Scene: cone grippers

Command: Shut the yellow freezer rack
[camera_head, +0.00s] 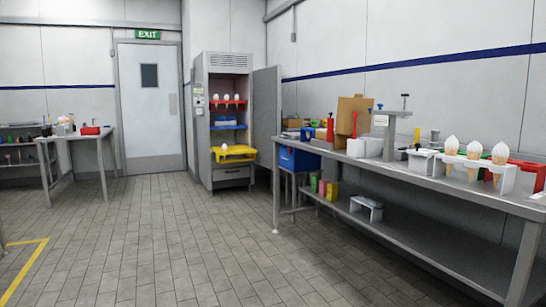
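The freezer (228,62) is a tall grey cabinet against the back wall. Its door (266,110) stands open to the right. Inside are a red rack (228,103) with several white cones at the top, a blue rack (228,127) in the middle and the yellow rack (234,153) at the bottom. The yellow rack sticks out of the front of the freezer and holds a white item near its left end. My gripper is not in this view.
A small table (75,136) stands at the left. The tiled floor (165,235) before the freezer is clear.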

